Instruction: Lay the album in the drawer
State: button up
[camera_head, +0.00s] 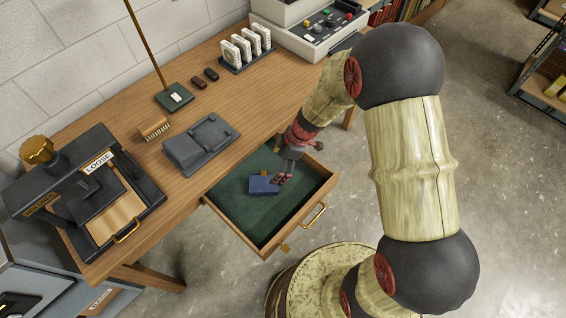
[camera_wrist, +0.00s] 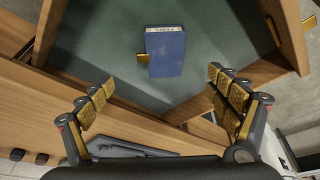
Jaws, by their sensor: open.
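The blue album (camera_head: 262,185) lies flat on the green lining of the open drawer (camera_head: 320,188), towards its middle. The album also shows in the wrist view (camera_wrist: 166,55), with a pale label at one end and a small brass-coloured tab at its side. My gripper (camera_head: 284,178) is over the drawer, beside and just above the album in the head view. In the wrist view my gripper (camera_wrist: 162,100) has its gold-padded fingers spread wide, with nothing between them. The album appears apart from the fingers.
The wooden desk (camera_head: 235,91) holds a black press (camera_head: 85,190) marked LOOSE, a dark grey cradle (camera_head: 201,143), a brush (camera_head: 154,128), a thin rod on a green base (camera_head: 174,97) and a rack of white holders (camera_head: 246,48). Drawer walls surround the album; green lining around it is clear.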

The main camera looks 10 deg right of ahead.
notch_tip(320, 180, up, 13)
jog(key=s+m+t, duration=0.1)
jog(key=m, duration=0.2)
jog(key=s+d+r+m+t+h, duration=0.2)
jog(key=s+d+r+m, duration=0.2)
jog(key=s+r, duration=0.5)
jog(key=s+d+r+m+t+h, duration=0.1)
jog(key=s+d+r+m+h, duration=0.1)
jog(key=s+d+r+m, duration=0.3)
jog(key=s+r+m, duration=0.3)
jog(key=s+r, duration=0.1)
jog(key=r, duration=0.3)
jog(key=shift+s+d+m+t, duration=0.15)
jog(key=shift+s+m+t, duration=0.2)
jog(key=shift+m+t, duration=0.05)
